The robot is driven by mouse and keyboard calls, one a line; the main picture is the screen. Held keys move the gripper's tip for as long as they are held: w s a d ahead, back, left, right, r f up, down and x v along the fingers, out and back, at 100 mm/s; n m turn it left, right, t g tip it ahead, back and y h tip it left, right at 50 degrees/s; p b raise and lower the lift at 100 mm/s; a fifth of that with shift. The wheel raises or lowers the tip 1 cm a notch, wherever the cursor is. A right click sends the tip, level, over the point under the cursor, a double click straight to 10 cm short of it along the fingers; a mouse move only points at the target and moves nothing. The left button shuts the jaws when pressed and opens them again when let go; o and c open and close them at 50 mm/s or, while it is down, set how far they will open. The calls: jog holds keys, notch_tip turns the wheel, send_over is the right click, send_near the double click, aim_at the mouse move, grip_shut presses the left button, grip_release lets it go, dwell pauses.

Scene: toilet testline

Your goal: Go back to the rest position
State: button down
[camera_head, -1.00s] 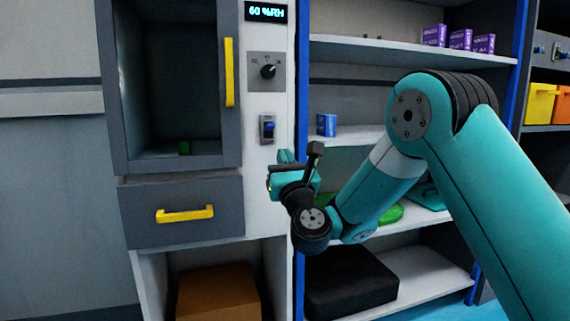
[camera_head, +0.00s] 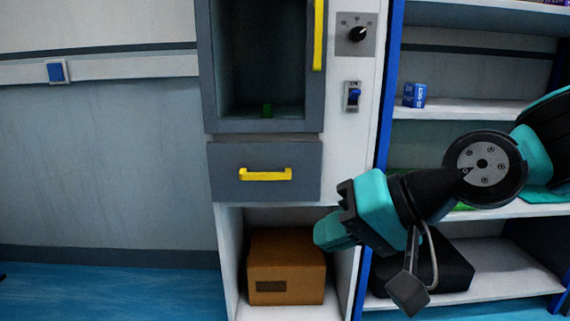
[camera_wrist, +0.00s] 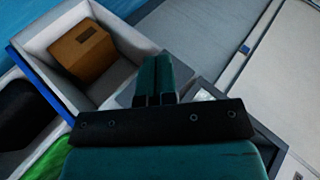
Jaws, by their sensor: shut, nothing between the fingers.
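My gripper (camera_head: 328,236) hangs at the lower right of the head view, in front of the cabinet's right post, pointing left and slightly down. In the wrist view my gripper (camera_wrist: 153,78) shows its two teal fingers side by side, closed together with nothing between them. From the head view, its tips overlap the right edge of the brown cardboard box (camera_head: 286,268) in the picture. My forearm reaches in from the right edge of the head view.
Right are a dial (camera_head: 357,34), a blue switch (camera_head: 352,96) and shelves with a blue box (camera_head: 414,95). Open floor (camera_head: 110,292) lies left.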

jog(key=s+d+f+n+g+h, duration=0.2)
jog(key=s+d+n+h, duration=0.15)
jog(key=s, duration=0.25)
jog(key=s+d+f+n+g+h, duration=0.2)
jog(key=s+d+f+n, duration=0.1)
jog(key=s+d, duration=0.25)
notch_tip(320, 180, up, 33)
jog(key=p, duration=3.3)
